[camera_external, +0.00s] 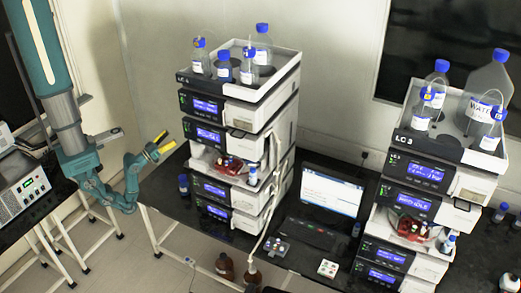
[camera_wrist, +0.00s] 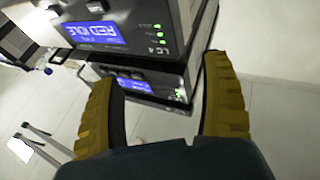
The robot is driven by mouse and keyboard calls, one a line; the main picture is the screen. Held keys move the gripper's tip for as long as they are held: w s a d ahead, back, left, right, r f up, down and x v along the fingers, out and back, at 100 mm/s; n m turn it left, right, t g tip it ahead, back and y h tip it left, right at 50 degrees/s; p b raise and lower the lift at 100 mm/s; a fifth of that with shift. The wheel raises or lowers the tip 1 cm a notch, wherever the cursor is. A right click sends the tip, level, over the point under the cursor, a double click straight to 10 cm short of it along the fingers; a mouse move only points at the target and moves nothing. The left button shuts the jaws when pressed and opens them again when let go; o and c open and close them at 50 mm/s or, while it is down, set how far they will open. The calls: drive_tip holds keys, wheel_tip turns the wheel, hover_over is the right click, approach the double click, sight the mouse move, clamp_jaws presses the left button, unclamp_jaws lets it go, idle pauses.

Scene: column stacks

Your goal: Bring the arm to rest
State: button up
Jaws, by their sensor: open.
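My arm (camera_external: 78,140) hangs at the left of the external view, bent at the elbow with its forearm raised. My gripper (camera_external: 166,142) has yellow fingers and is held to the left of the left instrument stack (camera_external: 250,115), apart from it. In the wrist view my gripper (camera_wrist: 158,72) has its two fingers spread wide with nothing held between them. Beyond the fingers, the wrist view shows instrument units marked LC 4 (camera_wrist: 160,48) with lit blue screens, seen turned over.
A right stack (camera_external: 420,190) and a laptop (camera_external: 322,200) share the black bench with the left stack. Blue-capped bottles (camera_external: 262,45) stand on top of the stacks. A grey power unit (camera_external: 22,190) is at the far left. Open floor (camera_external: 140,255) lies below my gripper.

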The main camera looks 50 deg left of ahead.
wheel_tip(320, 180, up, 26)
drive_tip(key=p, duration=2.3)
wheel_tip(320, 180, down, 14)
drive_tip(key=b, duration=1.4)
